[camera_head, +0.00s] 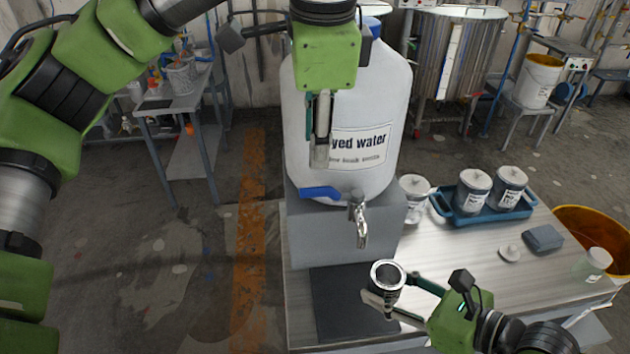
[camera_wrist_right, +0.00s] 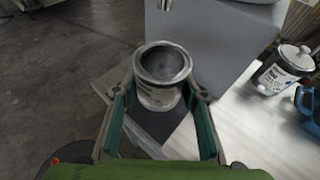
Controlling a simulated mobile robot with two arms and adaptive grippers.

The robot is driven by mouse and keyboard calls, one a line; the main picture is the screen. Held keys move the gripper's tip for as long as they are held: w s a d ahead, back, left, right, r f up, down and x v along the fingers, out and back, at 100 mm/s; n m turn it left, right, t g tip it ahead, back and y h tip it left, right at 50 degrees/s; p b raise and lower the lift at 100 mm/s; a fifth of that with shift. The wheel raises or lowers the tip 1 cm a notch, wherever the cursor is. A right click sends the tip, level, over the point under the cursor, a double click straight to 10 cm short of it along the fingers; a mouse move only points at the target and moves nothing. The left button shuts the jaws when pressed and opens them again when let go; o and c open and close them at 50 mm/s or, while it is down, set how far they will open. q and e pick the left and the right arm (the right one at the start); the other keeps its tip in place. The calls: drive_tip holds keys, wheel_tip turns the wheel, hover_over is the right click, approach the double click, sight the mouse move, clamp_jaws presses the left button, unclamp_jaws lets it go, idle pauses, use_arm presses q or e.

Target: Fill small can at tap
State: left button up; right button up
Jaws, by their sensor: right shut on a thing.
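A big white container labelled "...yed water" (camera_head: 375,110) stands on a grey block at the table's far left. Its metal tap (camera_head: 361,225) points down with no visible stream. My right gripper (camera_head: 385,290) is shut on the small open can (camera_head: 386,274), held upright in front of and slightly right of the tap. The can also shows between the fingers in the wrist view (camera_wrist_right: 162,85); its inside looks grey and I see no clear liquid level. My left gripper (camera_head: 320,140) hangs in front of the container, above the tap; its finger opening cannot be judged.
A dark mat (camera_head: 345,300) lies below the tap. A blue tray (camera_head: 485,212) with two lidded cans stands at the back right, beside another lidded can (camera_head: 412,200). A grey block-like item (camera_head: 542,238) and a small white lid (camera_head: 509,253) lie right. An orange bucket (camera_head: 590,225) stands beyond.

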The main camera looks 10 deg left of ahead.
sight(314, 189)
use_arm(q)
drive_tip(key=f, duration=0.3)
drive_tip(key=w+f, duration=0.1)
drive_tip(key=f, duration=0.2)
drive_tip(key=w+f, duration=0.1)
drive_tip(key=f, duration=0.3)
drive_tip(key=shift+a, duration=0.35)
clamp_jaws()
